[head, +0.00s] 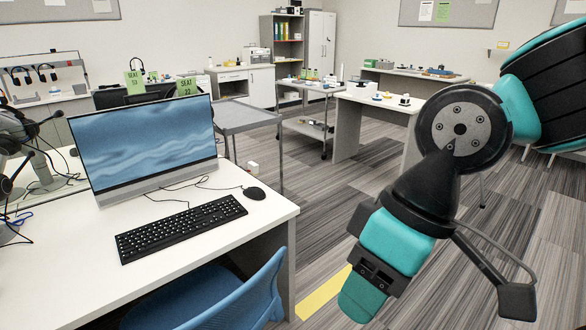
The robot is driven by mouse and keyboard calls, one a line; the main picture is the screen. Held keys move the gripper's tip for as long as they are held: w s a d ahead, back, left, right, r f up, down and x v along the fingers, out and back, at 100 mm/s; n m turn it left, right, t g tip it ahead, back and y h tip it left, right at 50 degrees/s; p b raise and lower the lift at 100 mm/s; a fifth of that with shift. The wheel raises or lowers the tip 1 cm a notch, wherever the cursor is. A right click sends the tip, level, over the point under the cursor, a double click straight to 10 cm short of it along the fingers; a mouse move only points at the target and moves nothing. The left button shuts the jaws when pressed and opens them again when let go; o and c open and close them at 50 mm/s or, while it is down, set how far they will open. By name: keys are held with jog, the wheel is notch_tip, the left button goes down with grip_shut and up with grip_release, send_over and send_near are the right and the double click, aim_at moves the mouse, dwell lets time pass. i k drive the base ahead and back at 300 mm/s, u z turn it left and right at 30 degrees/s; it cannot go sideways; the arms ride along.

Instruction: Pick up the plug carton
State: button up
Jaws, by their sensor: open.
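I cannot make out a carton that is surely the plug carton. A small white box (253,168) shows low beyond the desk's back right corner, too small to identify. My gripper (363,300) hangs at the end of my teal and black arm in the right half of the head view, over the floor to the right of the desk. It is open and appears empty. It touches nothing that I can see, and its fingertips are hard to make out from this angle.
A white desk (270,208) with a monitor (150,140), keyboard (182,228) and mouse (254,193) fills the left. A blue chair (225,295) stands at its front. Farther tables (372,101) and a trolley (305,128) hold small items. Grey floor is clear on the right.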

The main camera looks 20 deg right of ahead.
aim_at(251, 166)
jog(key=z, duration=0.85)
jog(key=i, duration=6.25)
jog(key=u, duration=1.5)
jog(key=i, duration=1.75)
jog(key=z, duration=0.05)
